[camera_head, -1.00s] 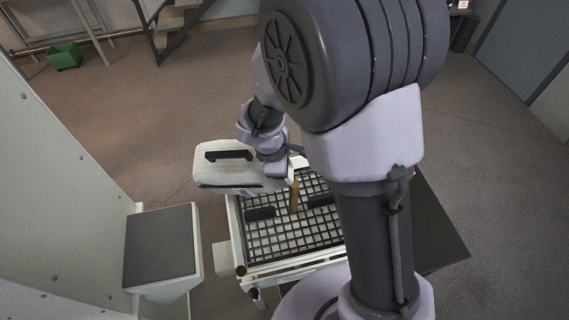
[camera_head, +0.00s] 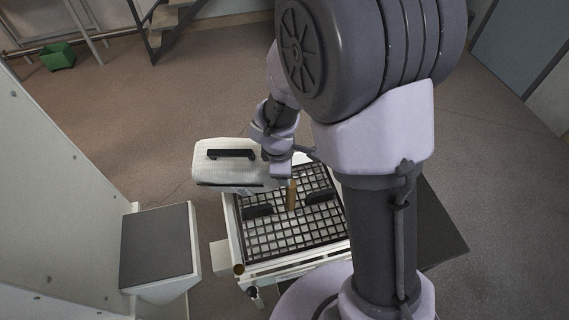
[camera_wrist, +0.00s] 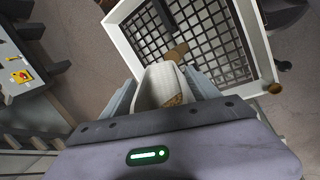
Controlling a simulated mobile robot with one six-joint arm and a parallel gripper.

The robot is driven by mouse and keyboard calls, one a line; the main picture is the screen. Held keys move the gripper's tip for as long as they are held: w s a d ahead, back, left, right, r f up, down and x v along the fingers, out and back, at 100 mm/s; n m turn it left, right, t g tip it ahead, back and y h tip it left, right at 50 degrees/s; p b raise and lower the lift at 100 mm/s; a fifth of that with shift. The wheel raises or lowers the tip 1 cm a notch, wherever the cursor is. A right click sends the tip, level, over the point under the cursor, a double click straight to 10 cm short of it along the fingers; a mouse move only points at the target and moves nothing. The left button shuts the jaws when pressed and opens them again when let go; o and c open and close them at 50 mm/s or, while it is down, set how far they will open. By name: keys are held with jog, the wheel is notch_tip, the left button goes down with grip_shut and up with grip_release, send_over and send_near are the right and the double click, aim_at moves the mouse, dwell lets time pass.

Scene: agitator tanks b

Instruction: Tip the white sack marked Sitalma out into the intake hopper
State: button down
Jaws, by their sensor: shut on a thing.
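No marking is readable. The hopper's dark grid lies over its top and also shows in the wrist view, inside its pale rim (camera_wrist: 262,42).
A dark-topped white box (camera_head: 158,245) stands left of the hopper, by a pale panel. A green bin (camera_head: 58,57) and stairs are far back. Floor behind the hopper is clear.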

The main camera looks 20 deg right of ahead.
dwell(0.3)
jog(key=shift+s+d+f+y, duration=0.15)
jog(key=shift+d+f+y, duration=0.35)
jog(key=shift+f, duration=0.25)
